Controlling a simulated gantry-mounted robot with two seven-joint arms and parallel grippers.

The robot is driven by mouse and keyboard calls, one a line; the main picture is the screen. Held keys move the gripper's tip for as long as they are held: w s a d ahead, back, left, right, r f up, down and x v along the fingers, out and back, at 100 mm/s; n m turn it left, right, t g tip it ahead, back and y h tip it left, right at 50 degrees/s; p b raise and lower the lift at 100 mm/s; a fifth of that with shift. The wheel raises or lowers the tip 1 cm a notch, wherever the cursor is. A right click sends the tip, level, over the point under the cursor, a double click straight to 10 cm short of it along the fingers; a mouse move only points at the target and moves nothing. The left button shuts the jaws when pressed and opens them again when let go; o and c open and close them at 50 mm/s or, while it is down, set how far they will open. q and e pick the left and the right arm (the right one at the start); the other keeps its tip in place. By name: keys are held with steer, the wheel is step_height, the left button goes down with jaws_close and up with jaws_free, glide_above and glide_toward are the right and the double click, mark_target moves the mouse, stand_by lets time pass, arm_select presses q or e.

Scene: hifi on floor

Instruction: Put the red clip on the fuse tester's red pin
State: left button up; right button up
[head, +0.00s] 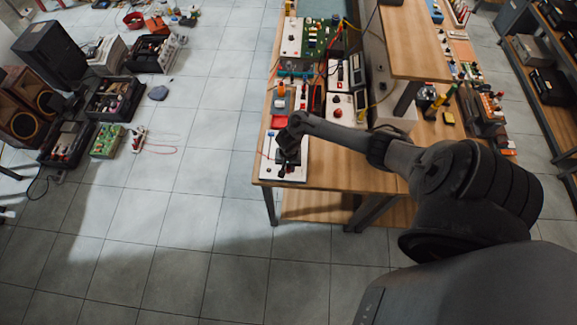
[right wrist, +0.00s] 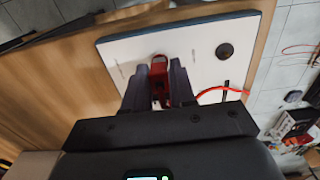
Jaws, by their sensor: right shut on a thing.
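The fuse tester, a white board (head: 298,175), lies at the near left corner of the wooden bench, and its white face (right wrist: 125,50) fills the upper part of the right wrist view. My right gripper (head: 288,152) is over it, pointing down. In the right wrist view my right gripper (right wrist: 157,82) is shut on the red clip (right wrist: 158,86), which shows between the two dark fingers. A red lead (right wrist: 213,90) runs to the right from behind the finger. A round dark fitting (right wrist: 224,50) stands apart on the board. I cannot make out the red pin. My left gripper is out of view.
A raised wooden shelf (head: 420,40) stands at the right. Boxes of electronics (head: 115,98) lie on the tiled floor at the left.

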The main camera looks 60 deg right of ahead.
steer(key=shift+f, duration=0.1)
stand_by(0.3)
steer(key=o, duration=1)
steer(key=shift+r+p, duration=0.3)
steer(key=shift+r, duration=0.3)
step_height(320, 180, up, 10)
steer(key=p, duration=0.3)
steer(key=shift+f, duration=0.2)
